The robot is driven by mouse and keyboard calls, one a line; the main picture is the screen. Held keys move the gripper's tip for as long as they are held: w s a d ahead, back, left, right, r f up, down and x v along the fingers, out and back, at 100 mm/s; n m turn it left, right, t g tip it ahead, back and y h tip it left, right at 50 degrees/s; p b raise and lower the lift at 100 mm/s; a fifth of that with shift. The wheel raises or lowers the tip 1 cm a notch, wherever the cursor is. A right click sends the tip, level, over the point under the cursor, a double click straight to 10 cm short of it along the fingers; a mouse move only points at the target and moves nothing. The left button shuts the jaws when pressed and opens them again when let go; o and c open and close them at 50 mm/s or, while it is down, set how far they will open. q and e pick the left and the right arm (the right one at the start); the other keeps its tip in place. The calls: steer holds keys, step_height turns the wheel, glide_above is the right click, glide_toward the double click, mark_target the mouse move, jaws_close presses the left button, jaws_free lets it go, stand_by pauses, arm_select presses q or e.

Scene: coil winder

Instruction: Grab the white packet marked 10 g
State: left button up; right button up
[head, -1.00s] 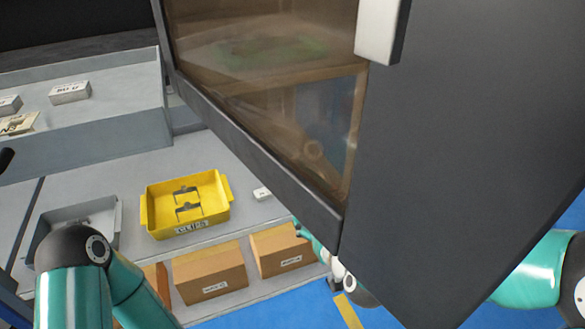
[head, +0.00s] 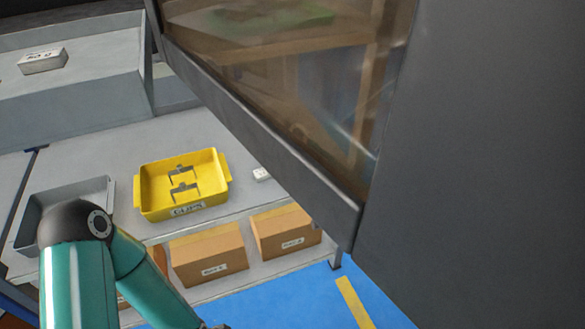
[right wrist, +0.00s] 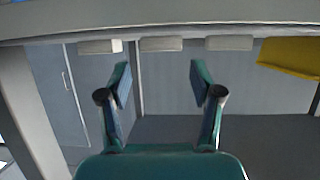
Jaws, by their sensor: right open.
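In the head view a small white packet (head: 261,174) lies on the grey bench to the right of the yellow tray, close to the dark cabinet edge; its marking is too small to read. In the right wrist view several pale packets stand in a row along an edge: a left one (right wrist: 100,46), a middle one (right wrist: 161,44) and a right one (right wrist: 229,43). No marking is readable there. My right gripper (right wrist: 160,78) is open and empty, its fingers below the row and apart from it. My left arm shows in the head view, but its gripper does not.
The yellow tray (head: 207,205) holds metal clips and also shows in the right wrist view (right wrist: 292,57). A grey bin (head: 28,211) and cardboard boxes (head: 208,266) are nearby. A white box (head: 43,61) stands on the upper shelf. The large dark cabinet (head: 480,170) blocks the right side.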

steer(key=b+x, duration=0.1)
steer(key=x, duration=0.3)
steer(key=shift+s+f+b, duration=0.15)
steer(key=shift+b, duration=0.25)
steer(key=shift+w+a+f, duration=0.2)
steer(key=shift+w+a, duration=0.05)
steer(key=shift+w, duration=0.35)
steer(key=shift+c, duration=0.3)
steer(key=c, duration=0.6)
steer(key=shift+r, duration=0.1)
